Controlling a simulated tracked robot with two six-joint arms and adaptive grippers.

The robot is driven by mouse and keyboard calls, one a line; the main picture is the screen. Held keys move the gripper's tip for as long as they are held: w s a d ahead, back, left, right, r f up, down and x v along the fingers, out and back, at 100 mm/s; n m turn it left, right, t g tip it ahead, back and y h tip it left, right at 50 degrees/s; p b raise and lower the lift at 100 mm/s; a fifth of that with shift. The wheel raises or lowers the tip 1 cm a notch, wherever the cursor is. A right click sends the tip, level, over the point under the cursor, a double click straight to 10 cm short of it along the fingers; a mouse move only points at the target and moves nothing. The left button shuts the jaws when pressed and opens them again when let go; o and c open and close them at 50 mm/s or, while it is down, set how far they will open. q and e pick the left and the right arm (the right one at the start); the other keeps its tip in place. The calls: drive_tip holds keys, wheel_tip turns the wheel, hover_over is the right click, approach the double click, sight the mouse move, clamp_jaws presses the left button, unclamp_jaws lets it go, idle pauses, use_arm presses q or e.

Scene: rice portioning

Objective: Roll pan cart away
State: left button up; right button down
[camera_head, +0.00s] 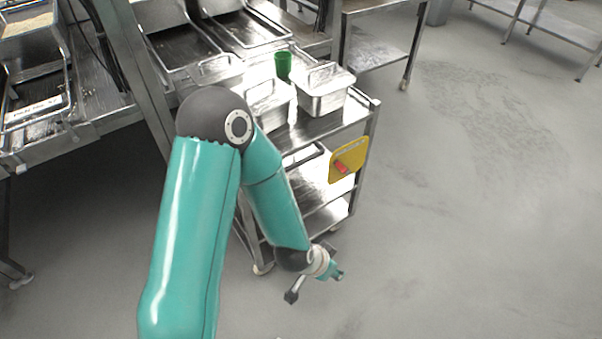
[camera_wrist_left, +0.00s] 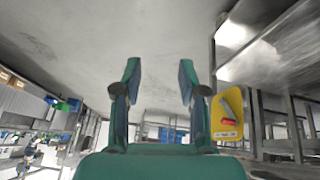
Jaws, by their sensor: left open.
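The pan cart (camera_head: 362,118) is a steel trolley with shelves and casters, standing beside the steel counter. On its top are lidded metal pans (camera_head: 325,100) and a green cup (camera_head: 283,66). A dark bar (camera_head: 304,156) shows on its near side, partly behind my left arm. My left gripper (camera_head: 316,285) is open and empty, low in front of the cart's near lower end, apart from the dark bar. In the left wrist view its two fingers (camera_wrist_left: 159,80) stand wide apart with nothing between them. My right gripper is not in view.
A yellow plate (camera_head: 347,165) with a red part hangs on the cart's right side; it also shows in the left wrist view (camera_wrist_left: 228,113). Counters with trays (camera_head: 188,62) stand left and behind. The grey floor (camera_head: 480,200) to the right is clear.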

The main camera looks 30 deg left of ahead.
use_arm(q)
drive_tip(key=w+a+r+m+t+y+b, duration=0.1)
drive_tip(key=w+a+m+t+b, duration=0.25)
drive_tip(key=w+b, duration=0.3)
use_arm(e)
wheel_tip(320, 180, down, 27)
drive_tip(key=b, duration=1.7)
use_arm(q)
drive_tip(key=m+t+y+p, duration=0.6)
drive_tip(key=t+y+p, duration=0.1)
drive_tip(key=p, duration=0.1)
approach(304, 159)
drive_tip(key=shift+f+b+x, duration=0.15)
drive_tip(key=shift+b+x, duration=0.35)
drive_tip(key=shift+x, duration=1.2)
drive_tip(key=shift+f+b+x, duration=0.15)
drive_tip(key=shift+b+x, duration=0.3)
drive_tip(key=shift+x, duration=1.25)
drive_tip(key=shift+f+b+x, duration=0.15)
drive_tip(key=shift+b+x, duration=0.35)
drive_tip(key=shift+x, duration=1.2)
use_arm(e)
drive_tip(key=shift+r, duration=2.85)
use_arm(q)
clamp_jaws()
